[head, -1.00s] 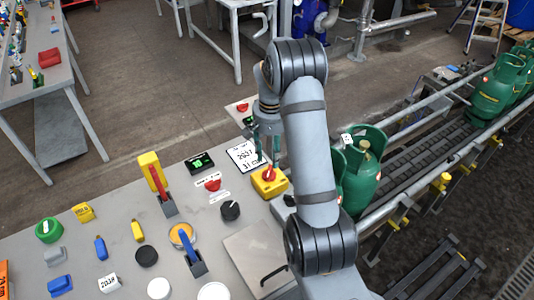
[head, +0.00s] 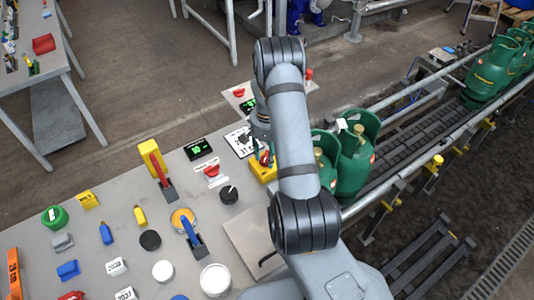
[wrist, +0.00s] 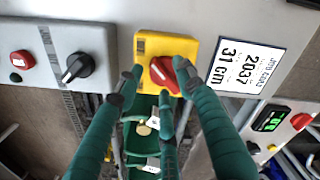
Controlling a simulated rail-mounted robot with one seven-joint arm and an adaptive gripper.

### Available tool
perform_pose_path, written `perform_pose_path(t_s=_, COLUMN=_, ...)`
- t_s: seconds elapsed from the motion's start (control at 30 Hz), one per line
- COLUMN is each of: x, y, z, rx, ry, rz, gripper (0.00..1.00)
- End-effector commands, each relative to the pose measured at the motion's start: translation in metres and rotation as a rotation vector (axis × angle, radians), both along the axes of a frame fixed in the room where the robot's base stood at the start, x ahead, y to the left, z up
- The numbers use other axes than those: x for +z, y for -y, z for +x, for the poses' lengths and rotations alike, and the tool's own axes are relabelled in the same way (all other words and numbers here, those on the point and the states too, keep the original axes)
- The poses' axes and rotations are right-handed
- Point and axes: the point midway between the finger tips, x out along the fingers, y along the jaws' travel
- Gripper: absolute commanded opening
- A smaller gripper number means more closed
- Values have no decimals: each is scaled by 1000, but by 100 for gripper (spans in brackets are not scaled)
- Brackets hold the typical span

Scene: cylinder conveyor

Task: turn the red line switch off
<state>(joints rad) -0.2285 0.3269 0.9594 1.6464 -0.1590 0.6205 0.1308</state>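The red line switch is a red rotary knob on a yellow box (head: 258,172). In the wrist view the red knob (wrist: 165,76) sits turned at a slant on the yellow box (wrist: 185,44). My gripper (wrist: 158,74) is open, with green fingers on both sides of the knob and a third finger below it. Whether the fingers touch the knob cannot be told. In the head view my gripper (head: 263,158) is at the knob, and my arm and fingers hide much of it.
A label card (wrist: 246,66) lies beside the box, and a grey box with a black knob (wrist: 77,67) is on its other side. A red-handled lever (head: 160,170) and another red knob (head: 212,171) stand on the panel. Green gas cylinders (head: 357,160) stand on the conveyor behind.

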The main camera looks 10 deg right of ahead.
Motion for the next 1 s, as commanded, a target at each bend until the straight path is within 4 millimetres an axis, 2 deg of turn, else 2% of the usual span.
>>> perform_pose_path(t_s=0.2, x=0, y=0, z=0, rx=-1, ry=0, rz=0, gripper=38)
perform_pose_path(t_s=0.83, x=0, y=0, z=0, rx=0, ry=-1, rz=0, gripper=1)
perform_pose_path(t_s=1.0, x=0, y=0, z=0, rx=0, ry=-1, rz=0, gripper=0)
